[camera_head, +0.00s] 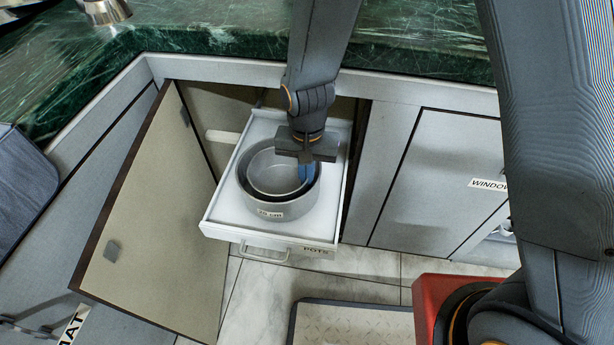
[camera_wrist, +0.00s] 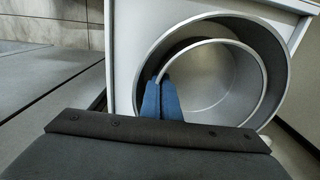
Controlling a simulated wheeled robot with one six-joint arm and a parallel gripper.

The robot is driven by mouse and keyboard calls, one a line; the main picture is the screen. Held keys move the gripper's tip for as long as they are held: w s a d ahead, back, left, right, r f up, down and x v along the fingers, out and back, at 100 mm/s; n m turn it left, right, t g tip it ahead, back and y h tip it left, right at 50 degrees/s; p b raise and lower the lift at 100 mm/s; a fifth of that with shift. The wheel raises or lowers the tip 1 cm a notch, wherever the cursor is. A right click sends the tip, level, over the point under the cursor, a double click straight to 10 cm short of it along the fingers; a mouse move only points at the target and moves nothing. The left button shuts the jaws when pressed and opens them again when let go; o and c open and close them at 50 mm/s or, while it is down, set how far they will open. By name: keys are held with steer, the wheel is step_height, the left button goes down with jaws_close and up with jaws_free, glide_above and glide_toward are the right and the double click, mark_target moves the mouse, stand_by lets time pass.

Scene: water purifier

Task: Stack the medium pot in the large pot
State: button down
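The large pot (camera_head: 282,210), grey with a small label on its front, stands upright on a pulled-out white drawer. The smaller medium pot (camera_head: 272,178) is inside the large pot's opening, its rim about level and off-centre. Whether its base rests on the large pot's floor is hidden. My gripper (camera_head: 306,172) points down at the right side of the pots in the head view. In the wrist view, my gripper's blue fingers (camera_wrist: 162,98) are close together on either side of the medium pot's rim (camera_wrist: 205,75), and the large pot (camera_wrist: 146,60) surrounds it.
The white drawer (camera_head: 225,213), labelled POTS, sticks out below the green marble counter (camera_head: 200,40). An open cabinet door (camera_head: 150,220) stands at its left. Closed grey cabinet fronts (camera_head: 435,180) are at the right. A floor mat (camera_head: 350,325) lies in front.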

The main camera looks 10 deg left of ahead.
steer(key=c, duration=2.3)
jaws_free()
steer(key=shift+f, duration=0.15)
step_height(320, 180, up, 13)
steer(key=p, duration=0.3)
steer(key=s+d+r+n, duration=0.3)
steer(key=s+d+r, duration=0.9)
steer(key=d+r, duration=0.2)
steer(key=shift+s+d+r+n+y, duration=0.3)
steer(key=shift+d+r+n, duration=0.1)
steer(key=shift+d, duration=0.15)
steer(key=shift+w, duration=0.1)
